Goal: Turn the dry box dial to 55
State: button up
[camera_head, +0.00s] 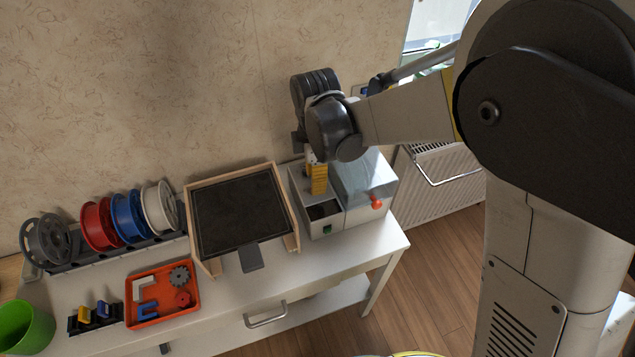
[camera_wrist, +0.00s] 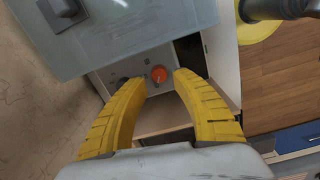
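The dry box (camera_head: 355,215) is a pale box with a translucent lid, at the right end of the white table. In the wrist view, a round orange dial (camera_wrist: 159,74) sits on its light grey panel, with a small pale mark on it. The scale is too small to read. My gripper (camera_head: 319,190) points down over the left part of the box in the head view. In the wrist view, its yellow fingers (camera_wrist: 160,80) are spread, with the dial showing between the tips. Contact with the dial cannot be told. In the head view the gripper hides this dial.
The translucent lid (camera_wrist: 130,35) lies close to the fingers. A red knob (camera_head: 376,203) is on the box's front right. A black-bedded frame (camera_head: 240,210), an orange tray (camera_head: 163,310) and several spools (camera_head: 130,215) stand to the left.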

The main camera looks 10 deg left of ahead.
jog(key=shift+w+f+b, duration=0.1)
jog(key=shift+f+b, duration=0.35)
jog(key=shift+f, duration=1.3)
jog(key=shift+c, duration=0.2)
grip_shut()
jog(key=shift+m, duration=0.5)
jog(key=m, duration=0.4)
jog(key=shift+m, duration=0.3)
jog(key=m, duration=0.6)
jog(key=shift+m, duration=0.3)
